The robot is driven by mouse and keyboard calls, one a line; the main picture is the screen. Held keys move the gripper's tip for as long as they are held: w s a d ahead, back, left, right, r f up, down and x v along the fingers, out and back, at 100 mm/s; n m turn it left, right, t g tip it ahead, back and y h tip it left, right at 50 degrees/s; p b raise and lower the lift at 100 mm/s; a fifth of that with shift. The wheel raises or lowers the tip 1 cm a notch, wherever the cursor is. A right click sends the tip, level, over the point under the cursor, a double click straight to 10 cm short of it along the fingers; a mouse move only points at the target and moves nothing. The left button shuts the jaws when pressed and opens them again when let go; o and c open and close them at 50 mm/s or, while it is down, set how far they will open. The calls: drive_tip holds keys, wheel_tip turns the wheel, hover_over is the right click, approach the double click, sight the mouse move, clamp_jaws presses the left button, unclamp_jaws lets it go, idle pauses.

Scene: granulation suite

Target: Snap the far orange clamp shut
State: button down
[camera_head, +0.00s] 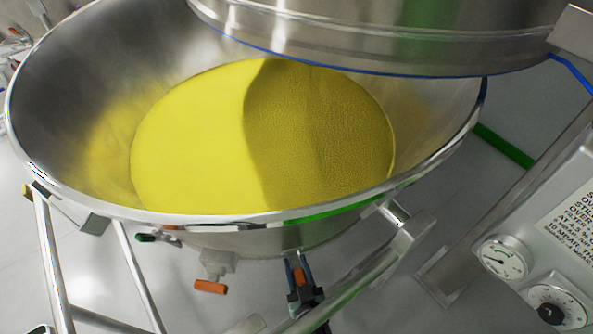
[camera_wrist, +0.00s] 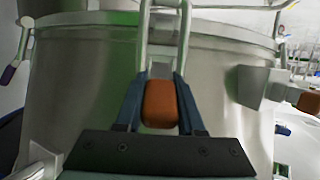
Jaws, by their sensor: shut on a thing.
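The bowl (camera_head: 60,110) is a wide steel vessel, with orange-handled clamps on its outer wall below the rim. My gripper (camera_head: 297,262) is low at the front of the bowl, its dark blue fingers on either side of an orange clamp handle (camera_head: 299,278). In the wrist view, my gripper (camera_wrist: 161,82) is shut on that handle (camera_wrist: 160,104). A metal wire loop (camera_wrist: 184,35) runs up from the handle along the bowl wall. A second orange clamp handle (camera_head: 210,287) hangs to the left in the head view, sticking out from a pale bracket. I cannot tell whether the held clamp is latched.
Yellow powder (camera_head: 190,140) fills the bowl's bottom. A large steel lid or vessel (camera_head: 400,40) with a blue-edged rim overhangs the bowl. A panel with a gauge (camera_head: 503,257) and a dial (camera_head: 556,303) stands at right. Steel frame legs (camera_head: 140,275) stand at left.

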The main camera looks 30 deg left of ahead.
drive_tip(key=shift+s+f, duration=0.15)
drive_tip(key=c, duration=0.7)
unclamp_jaws()
drive_tip(key=shift+o, duration=0.9)
drive_tip(key=p+v, duration=0.3)
drive_tip(key=v, duration=1)
drive_tip(key=shift+p, duration=0.35)
